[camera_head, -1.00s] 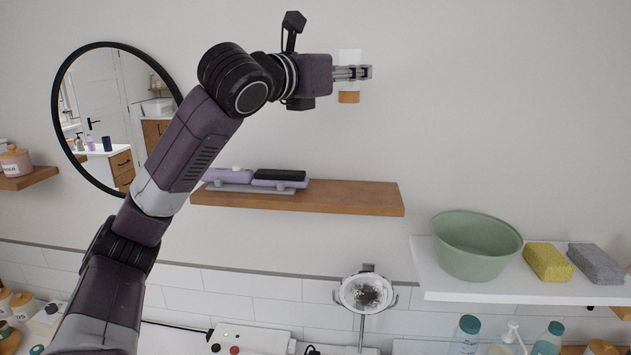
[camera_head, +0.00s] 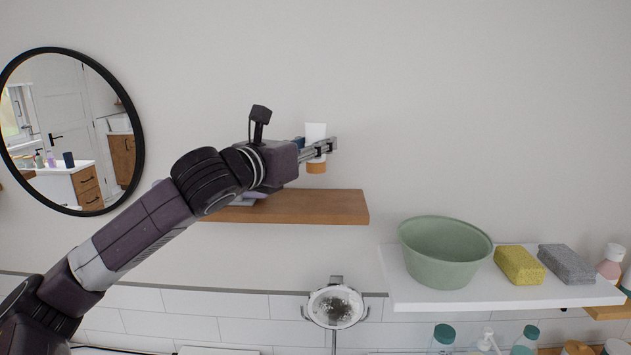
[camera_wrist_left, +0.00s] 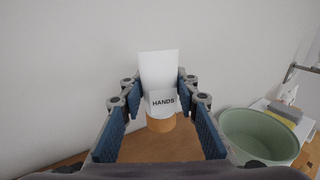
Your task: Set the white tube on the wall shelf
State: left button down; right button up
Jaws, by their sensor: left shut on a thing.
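The white tube (camera_head: 316,133) has an orange-brown cap at its lower end and is upright. It also shows in the left wrist view (camera_wrist_left: 158,70), with the word HANDS on a label. My left gripper (camera_head: 325,148) is shut on it, with one finger on each side. The wooden wall shelf (camera_head: 320,206) is below the tube, and a gap shows between the cap and the shelf top in the head view. The shelf's left part is hidden behind my left arm. My right gripper is not in view.
A white shelf (camera_head: 440,296) to the right holds a green basin (camera_head: 445,255), a yellow sponge (camera_head: 519,265) and a grey block (camera_head: 567,264). A round mirror (camera_head: 140,140) hangs at left. The wooden shelf's right part is clear.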

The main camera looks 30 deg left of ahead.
aim_at(310, 171)
pick_arm(q)
jog(key=shift+s+f, duration=0.1)
jog(key=shift+f, duration=1.35)
notch_tip(310, 171, down, 2)
jog(key=shift+f+b, duration=0.1)
jog(key=shift+b, duration=0.4)
jog(key=shift+f, duration=0.55)
jog(key=c, duration=1.5)
grip_release()
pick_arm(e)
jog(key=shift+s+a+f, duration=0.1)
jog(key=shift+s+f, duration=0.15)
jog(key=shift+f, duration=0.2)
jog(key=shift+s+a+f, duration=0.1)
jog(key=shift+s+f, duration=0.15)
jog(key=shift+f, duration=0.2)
